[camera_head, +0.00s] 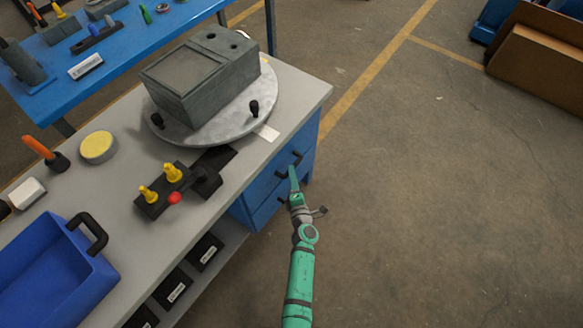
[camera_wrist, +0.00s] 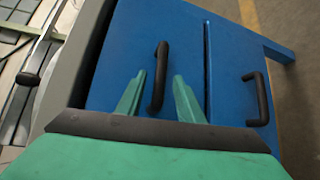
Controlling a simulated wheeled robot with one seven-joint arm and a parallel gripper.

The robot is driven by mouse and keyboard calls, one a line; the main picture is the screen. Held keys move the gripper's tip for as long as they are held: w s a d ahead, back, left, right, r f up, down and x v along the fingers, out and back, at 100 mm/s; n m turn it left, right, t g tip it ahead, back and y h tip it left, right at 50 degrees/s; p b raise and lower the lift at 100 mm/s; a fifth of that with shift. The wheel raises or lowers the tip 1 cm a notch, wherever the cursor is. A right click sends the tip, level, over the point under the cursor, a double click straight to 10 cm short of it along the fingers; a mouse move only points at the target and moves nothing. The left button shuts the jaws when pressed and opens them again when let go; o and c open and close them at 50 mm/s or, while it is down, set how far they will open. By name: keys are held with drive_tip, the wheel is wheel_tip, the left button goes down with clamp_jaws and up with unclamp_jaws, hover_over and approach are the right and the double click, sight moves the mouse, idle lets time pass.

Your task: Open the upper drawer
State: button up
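The blue upper drawer (camera_wrist: 130,45) is in the cabinet under the grey counter and looks closed. Its black bar handle (camera_wrist: 158,76) lies between my gripper's two green fingers (camera_wrist: 160,78) in the wrist view. The fingers are open, one on each side of the handle, with a visible gap on the right; contact on the left is hard to tell. In the head view my gripper (camera_head: 293,182) is at the drawer front, partly covering the handle (camera_head: 290,165). The lower drawer (camera_wrist: 235,70) with its own black handle (camera_wrist: 258,100) looks closed too.
A round turntable (camera_head: 215,125) with a grey housing (camera_head: 200,75) stands on the counter above the drawers. A black fixture with yellow pegs (camera_head: 165,185) and a blue bin (camera_head: 60,275) are farther left. The floor to the right is clear up to a cardboard box (camera_head: 540,65).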

drive_tip(key=shift+d+x, duration=0.15)
drive_tip(key=shift+x, duration=1)
drive_tip(key=shift+d+x, duration=0.1)
drive_tip(key=shift+x, duration=1)
drive_tip(key=shift+c, duration=0.7)
